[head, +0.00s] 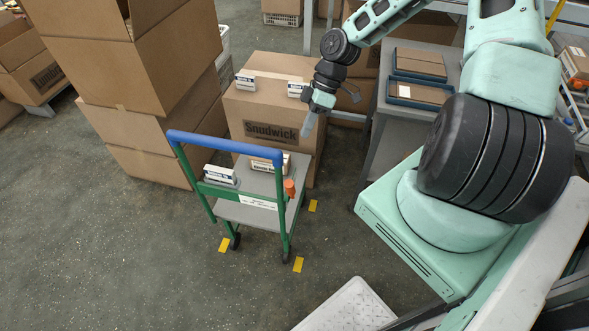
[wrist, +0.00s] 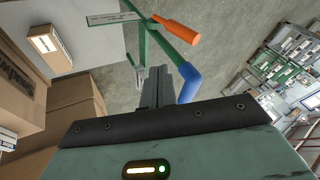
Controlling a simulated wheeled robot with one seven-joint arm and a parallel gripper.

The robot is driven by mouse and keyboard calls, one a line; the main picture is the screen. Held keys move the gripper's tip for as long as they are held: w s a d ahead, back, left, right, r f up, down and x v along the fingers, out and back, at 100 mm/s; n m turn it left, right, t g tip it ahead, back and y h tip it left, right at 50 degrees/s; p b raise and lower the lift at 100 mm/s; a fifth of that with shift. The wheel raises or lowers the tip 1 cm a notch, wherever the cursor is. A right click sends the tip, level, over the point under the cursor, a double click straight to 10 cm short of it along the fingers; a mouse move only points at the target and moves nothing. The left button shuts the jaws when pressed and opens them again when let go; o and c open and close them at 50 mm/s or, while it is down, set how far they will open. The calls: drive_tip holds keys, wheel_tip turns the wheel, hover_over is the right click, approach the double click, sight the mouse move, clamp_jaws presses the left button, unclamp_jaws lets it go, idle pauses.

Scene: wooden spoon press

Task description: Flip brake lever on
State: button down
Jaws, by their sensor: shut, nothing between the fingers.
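The cart (head: 245,213) has a green frame, grey shelves and a blue push handle (head: 225,145). An orange brake lever (head: 290,187) sits at the right side of its frame. In the wrist view the orange lever (wrist: 176,30) points to the right from a green bar, with the blue handle end (wrist: 188,84) below it. My gripper (head: 308,128) is above and behind the cart's right side, apart from the lever. In the wrist view my gripper (wrist: 158,78) is shut and empty, below the lever in the picture.
Small cartons (head: 220,175) lie on the cart. A large carton (head: 268,115) with small boxes on top stands right behind it. Stacked cartons (head: 150,75) stand at the left. Yellow marks (head: 298,264) lie on the floor around the cart. The floor in front is mostly clear.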

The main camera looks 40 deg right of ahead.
sight(289, 191)
drive_tip(key=s+a+f+p, duration=0.2)
drive_tip(key=s+a+f, duration=0.1)
drive_tip(key=a+f, duration=0.4)
drive_tip(key=shift+s+a+f+p, duration=0.15)
drive_tip(key=shift+s+f+p, duration=0.25)
drive_tip(key=shift+f, duration=0.55)
drive_tip(key=shift+s+a, duration=0.1)
